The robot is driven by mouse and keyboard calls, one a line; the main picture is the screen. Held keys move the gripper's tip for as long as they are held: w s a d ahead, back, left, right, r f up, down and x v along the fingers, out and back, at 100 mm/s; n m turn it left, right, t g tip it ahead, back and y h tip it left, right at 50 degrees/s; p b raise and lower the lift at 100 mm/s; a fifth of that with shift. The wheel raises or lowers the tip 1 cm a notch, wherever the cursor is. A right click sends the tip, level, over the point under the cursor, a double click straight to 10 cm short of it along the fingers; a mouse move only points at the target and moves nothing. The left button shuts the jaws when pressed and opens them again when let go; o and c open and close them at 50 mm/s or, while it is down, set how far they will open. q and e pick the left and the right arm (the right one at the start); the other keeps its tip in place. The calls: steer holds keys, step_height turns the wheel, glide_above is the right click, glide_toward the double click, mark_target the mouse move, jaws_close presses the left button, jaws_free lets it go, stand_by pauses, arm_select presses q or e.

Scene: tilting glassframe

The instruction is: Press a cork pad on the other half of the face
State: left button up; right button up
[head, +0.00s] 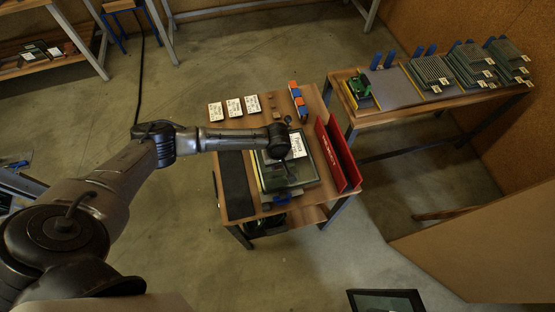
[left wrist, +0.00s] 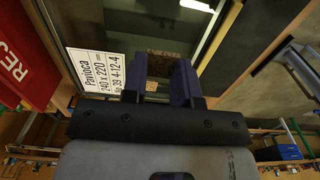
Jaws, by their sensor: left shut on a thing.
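My left gripper (head: 281,150) is over the glass unit (head: 308,172) on the small wooden table. In the left wrist view my left gripper (left wrist: 161,65) is shut on a speckled brown piece that looks like a cork pad (left wrist: 162,66), partly hidden between the dark fingers. The glass face (left wrist: 165,22) is beyond the fingertips; I cannot tell whether the pad touches it. My right gripper is not in view.
A red reject rack (head: 338,155) stands close along the table's right side. White cards (head: 234,107), small brown blocks (head: 277,115) and an orange-and-blue object (head: 298,101) are at the back. A dark mat (head: 237,185) lies left. A longer bench (head: 400,97) holds stacked panes.

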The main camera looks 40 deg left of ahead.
mark_target(278, 173)
arm_select(q)
steer(key=shift+f+b, duration=0.7)
steer(key=shift+f, duration=1.6)
steer(key=shift+f, duration=0.1)
steer(key=shift+f, duration=0.5)
steer(key=o, duration=1)
steer(key=shift+c, duration=0.2)
step_height(278, 173, up, 14)
steer(key=shift+f+p, duration=0.1)
steer(key=shift+p, duration=0.45)
